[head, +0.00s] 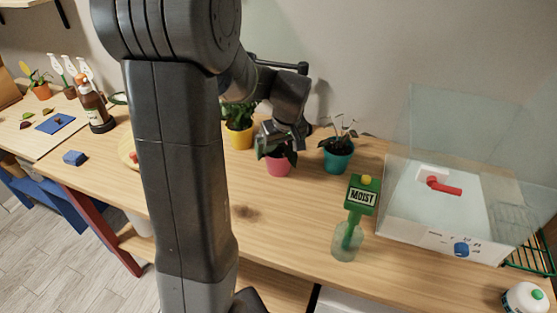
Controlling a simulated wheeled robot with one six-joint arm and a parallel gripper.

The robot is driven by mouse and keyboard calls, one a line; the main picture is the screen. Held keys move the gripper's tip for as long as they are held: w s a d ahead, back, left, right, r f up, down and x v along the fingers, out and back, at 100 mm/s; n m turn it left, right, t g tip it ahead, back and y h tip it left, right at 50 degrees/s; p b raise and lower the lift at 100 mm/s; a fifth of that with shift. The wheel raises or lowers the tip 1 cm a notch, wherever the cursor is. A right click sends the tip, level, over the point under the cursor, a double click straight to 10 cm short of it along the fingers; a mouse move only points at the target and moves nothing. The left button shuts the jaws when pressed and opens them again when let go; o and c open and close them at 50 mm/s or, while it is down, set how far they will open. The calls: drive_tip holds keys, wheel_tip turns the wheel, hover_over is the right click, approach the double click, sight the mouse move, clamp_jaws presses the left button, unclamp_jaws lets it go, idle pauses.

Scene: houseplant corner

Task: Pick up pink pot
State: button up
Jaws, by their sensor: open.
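The pink pot (279,166) stands upright on the wooden table, holding a dark green plant. My gripper (278,142) is open just above and around the plant, and hides much of it. I cannot tell whether the fingers touch the leaves or the rim. My arm comes down from above and fills the left-middle of the head view.
A yellow pot (238,137) stands close on the left and a teal pot (337,159) close on the right. A green moisture meter (362,195) stands in front right, by a clear box (440,228).

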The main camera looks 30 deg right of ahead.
sight(278, 152)
drive_tip(key=shift+x, duration=2.3)
drive_tip(key=shift+w, duration=0.1)
drive_tip(key=shift+r, duration=0.1)
drive_tip(key=c, duration=1.2)
drive_tip(key=shift+o, duration=0.2)
wheel_tip(278, 152, up, 10)
drive_tip(key=shift+f, duration=0.1)
